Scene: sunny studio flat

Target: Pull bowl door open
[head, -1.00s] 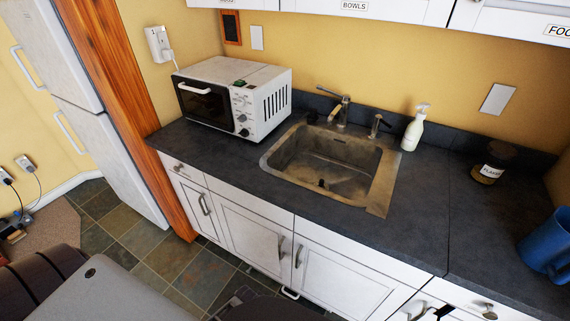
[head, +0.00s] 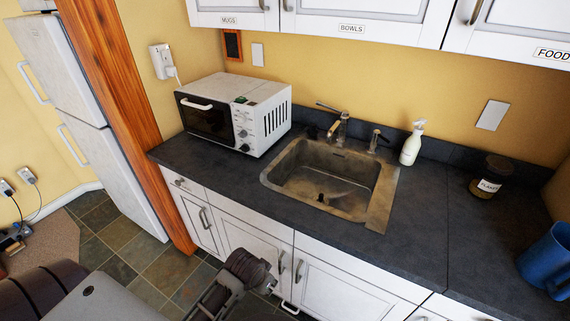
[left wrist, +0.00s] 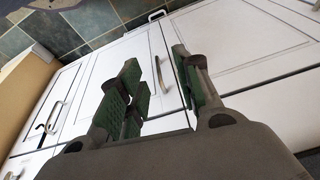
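The bowl door (head: 375,10) is a white upper cabinet door with a BOWLS label (head: 351,28) below it, at the top of the head view. It looks shut, and its upper part is cut off. A dark metal handle (head: 287,5) shows at its lower left. My left gripper (head: 243,282) is low in front of the lower cabinets, far below the bowl door. In the left wrist view my left gripper (left wrist: 158,88) is open and empty, its green-padded fingers apart before white lower doors. My right gripper is not in view.
The dark counter (head: 235,180) juts out below the upper cabinets. On it stand a white microwave (head: 262,118), a soap bottle (head: 412,143), a labelled jar (head: 490,178) and a blue mug (head: 548,262). A sink with a tap (head: 335,180) sits in the middle.

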